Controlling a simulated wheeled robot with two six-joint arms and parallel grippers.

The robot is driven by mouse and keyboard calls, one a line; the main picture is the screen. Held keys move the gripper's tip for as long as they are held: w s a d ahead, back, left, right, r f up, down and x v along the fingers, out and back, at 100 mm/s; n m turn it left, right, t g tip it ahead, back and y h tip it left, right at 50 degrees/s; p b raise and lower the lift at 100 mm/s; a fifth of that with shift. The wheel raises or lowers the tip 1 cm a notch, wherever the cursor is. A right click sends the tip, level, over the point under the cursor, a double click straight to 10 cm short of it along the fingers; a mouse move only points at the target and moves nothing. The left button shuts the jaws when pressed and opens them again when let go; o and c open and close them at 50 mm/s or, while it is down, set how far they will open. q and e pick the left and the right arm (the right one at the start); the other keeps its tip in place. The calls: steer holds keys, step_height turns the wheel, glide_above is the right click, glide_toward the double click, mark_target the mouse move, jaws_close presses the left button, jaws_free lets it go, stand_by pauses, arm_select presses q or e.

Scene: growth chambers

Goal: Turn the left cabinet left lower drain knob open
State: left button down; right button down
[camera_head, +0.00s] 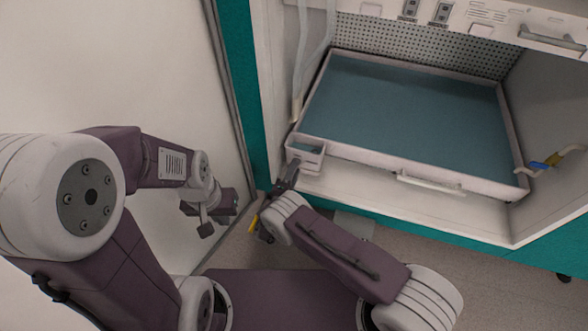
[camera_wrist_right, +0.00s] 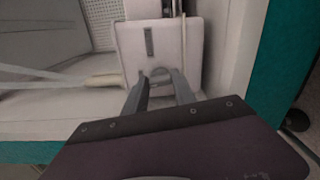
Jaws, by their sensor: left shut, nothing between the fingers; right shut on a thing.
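My right gripper (camera_head: 287,178) is shut at the small white box (camera_head: 306,152) on the tray's front left corner. In the right wrist view, the fingers (camera_wrist_right: 160,92) stand against the box's face (camera_wrist_right: 130,42), around a small grey rounded part (camera_wrist_right: 159,73). I cannot tell whether this part is the drain knob; the fingers hide much of it. A small yellow piece (camera_head: 253,223) shows beside my right wrist; I cannot tell what it belongs to. My left gripper (camera_head: 208,226) is shut and empty, apart from the cabinet, in front of the pale wall.
A shallow white tray (camera_head: 445,170) with a blue-grey inside fills the cabinet shelf. A blue-handled valve (camera_head: 540,165) on a brass pipe is at its right. Clear hoses (camera_head: 312,50) hang at the left. The teal cabinet post (camera_head: 243,80) stands close to my right gripper.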

steer(key=shift+m, duration=0.9)
steer(key=c, duration=1)
jaws_free()
